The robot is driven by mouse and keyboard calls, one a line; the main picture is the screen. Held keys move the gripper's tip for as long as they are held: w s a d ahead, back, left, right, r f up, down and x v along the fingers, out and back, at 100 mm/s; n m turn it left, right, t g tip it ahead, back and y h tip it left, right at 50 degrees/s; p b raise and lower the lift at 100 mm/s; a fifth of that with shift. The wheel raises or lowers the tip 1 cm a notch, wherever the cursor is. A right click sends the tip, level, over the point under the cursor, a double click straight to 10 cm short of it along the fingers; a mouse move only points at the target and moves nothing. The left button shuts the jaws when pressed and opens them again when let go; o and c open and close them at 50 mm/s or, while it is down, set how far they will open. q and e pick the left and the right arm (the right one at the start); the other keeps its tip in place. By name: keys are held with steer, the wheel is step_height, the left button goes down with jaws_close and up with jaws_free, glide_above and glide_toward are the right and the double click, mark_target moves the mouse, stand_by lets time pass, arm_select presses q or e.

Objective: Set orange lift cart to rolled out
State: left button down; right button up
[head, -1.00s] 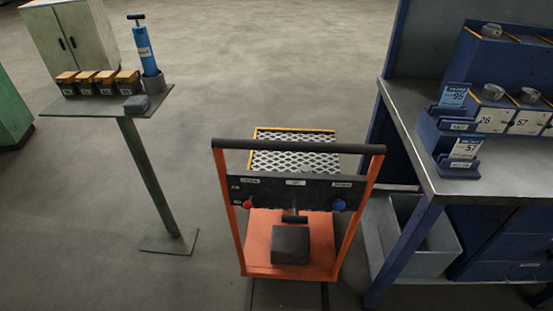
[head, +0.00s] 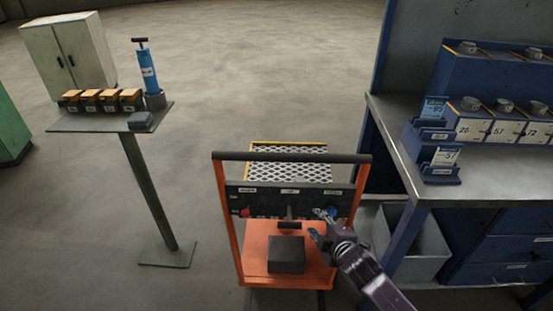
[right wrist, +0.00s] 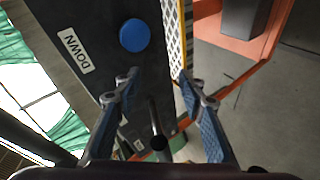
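The orange lift cart (head: 231,240) stands on the floor in the middle of the head view. It has a dark push bar (head: 290,157), a dark control panel (head: 262,199) and a mesh platform (head: 290,172) behind. A red button (head: 245,212) is on the panel's left. A blue button (right wrist: 134,36) beside a DOWN label (right wrist: 75,50) shows in the right wrist view. My right gripper (head: 317,224) is at the panel's right side, partly covering the blue button. In the right wrist view its fingers (right wrist: 157,76) are apart with nothing between them. My left gripper is not in view.
A blue workbench (head: 425,188) with bins stands close on the cart's right, a grey bin (head: 412,248) under it. A stand (head: 150,185) with a blue pump (head: 147,68) and several small boxes is on the left. The floor behind the cart is clear.

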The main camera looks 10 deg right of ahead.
mark_target(297, 160)
steer(key=w+a+r+n+t+y, duration=0.1)
steer(key=a+r+n+t, duration=0.1)
steer(key=r, duration=0.8)
steer(key=w+a+r+n+t+y, duration=0.1)
steer(key=a+r+n, duration=0.15)
steer(key=r, duration=0.85)
steer(key=shift+d+p+x, duration=0.1)
steer(key=shift+p+x, duration=0.25)
steer(key=shift+x, duration=1.45)
steer(key=shift+d+p+x, duration=0.15)
steer(key=shift+p+x, duration=0.2)
steer(key=shift+x, duration=1.45)
steer(key=shift+f, duration=0.15)
jaws_close()
